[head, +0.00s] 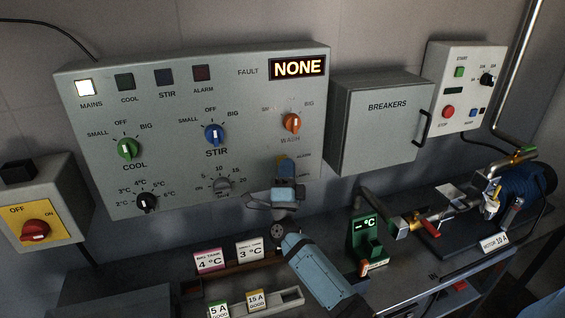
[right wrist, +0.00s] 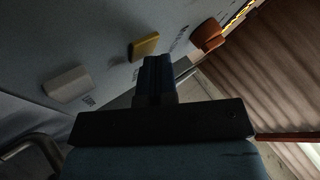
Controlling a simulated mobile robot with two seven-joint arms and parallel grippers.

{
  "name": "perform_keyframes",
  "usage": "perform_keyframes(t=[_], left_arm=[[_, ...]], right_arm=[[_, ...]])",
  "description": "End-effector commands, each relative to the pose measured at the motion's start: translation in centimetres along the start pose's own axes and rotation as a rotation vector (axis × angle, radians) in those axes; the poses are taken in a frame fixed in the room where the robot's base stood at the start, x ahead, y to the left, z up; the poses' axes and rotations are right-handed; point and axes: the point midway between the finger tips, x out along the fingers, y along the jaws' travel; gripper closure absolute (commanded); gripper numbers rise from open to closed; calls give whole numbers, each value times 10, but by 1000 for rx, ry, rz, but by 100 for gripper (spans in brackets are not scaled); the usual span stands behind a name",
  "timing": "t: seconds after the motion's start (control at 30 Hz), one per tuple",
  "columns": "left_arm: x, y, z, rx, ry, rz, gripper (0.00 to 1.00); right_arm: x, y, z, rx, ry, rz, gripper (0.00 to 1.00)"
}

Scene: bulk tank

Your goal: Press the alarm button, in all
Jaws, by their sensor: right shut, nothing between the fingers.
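The grey control panel (head: 90,195) on the wall carries the alarm button, a small yellow cap (head: 282,157) beside the ALARM label; it also shows as a yellow button (right wrist: 145,46) in the right wrist view. My right gripper (head: 286,168) is shut and empty in front of the panel, at the lower right. Its blue fingertips (right wrist: 157,59) appear just beside and below the yellow button in the wrist view. I cannot tell whether they touch it. The gripper partly covers the button in the head view. The ALARM lamp (head: 202,73) looks dark red. My left gripper is not in view.
The orange WASH knob (head: 291,123) is above the button. A pale button (right wrist: 68,85) is close by. The FAULT display (head: 298,67) reads NONE. The BREAKERS box (head: 385,130) juts out to the right. Tags (head: 210,261) and a green thermometer (head: 368,240) stand below on the bench.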

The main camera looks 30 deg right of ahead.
Motion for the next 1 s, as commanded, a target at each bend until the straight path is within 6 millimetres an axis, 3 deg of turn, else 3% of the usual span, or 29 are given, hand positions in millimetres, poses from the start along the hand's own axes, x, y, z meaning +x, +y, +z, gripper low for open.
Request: perform_keyframes(t=[1.0], left_arm=[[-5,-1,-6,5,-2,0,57]], right_arm=[[-14,-11,-10,0,-1,1,100]])
